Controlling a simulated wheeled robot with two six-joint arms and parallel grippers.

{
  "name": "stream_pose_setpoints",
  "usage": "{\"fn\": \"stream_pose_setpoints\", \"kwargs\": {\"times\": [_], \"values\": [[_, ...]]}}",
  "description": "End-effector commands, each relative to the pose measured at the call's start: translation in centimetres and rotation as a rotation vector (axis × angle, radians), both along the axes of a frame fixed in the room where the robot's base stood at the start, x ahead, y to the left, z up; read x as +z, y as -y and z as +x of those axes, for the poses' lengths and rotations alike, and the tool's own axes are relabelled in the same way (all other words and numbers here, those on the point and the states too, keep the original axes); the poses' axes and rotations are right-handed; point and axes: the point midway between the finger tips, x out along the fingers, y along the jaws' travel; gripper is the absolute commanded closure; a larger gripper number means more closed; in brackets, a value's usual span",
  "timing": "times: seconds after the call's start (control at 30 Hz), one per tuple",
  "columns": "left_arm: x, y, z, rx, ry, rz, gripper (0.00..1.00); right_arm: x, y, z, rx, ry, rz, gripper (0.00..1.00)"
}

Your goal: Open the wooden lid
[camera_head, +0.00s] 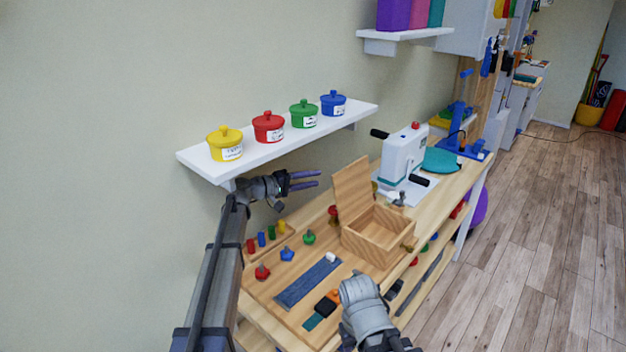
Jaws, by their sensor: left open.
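The wooden box (378,250) stands on the workbench with its inside showing. Its wooden lid (353,190) stands up, raised from the box's left edge and tilted a little back. My left gripper (305,181) is open and empty. Its two dark fingers point right toward the lid, with a gap between them and it in the picture. My right arm's grey end (363,306) shows at the bottom, in front of the box. Its fingers cannot be made out.
A white shelf (200,168) with several coloured lidded pots hangs above my left gripper. A white machine (402,158) stands behind the box. Coloured knobs, pegs and a blue strap (308,283) lie on the workbench (262,292). Floor at right is clear.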

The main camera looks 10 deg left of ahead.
Motion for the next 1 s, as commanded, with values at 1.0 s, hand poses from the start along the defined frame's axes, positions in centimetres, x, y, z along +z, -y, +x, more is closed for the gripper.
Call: {"fn": "stream_pose_setpoints", "kwargs": {"times": [1.0], "values": [[0.6,-6.5,-4.1,0.000,0.000,0.000,0.58,0.6,0.0,0.0,0.000,0.000,0.000,0.46]]}}
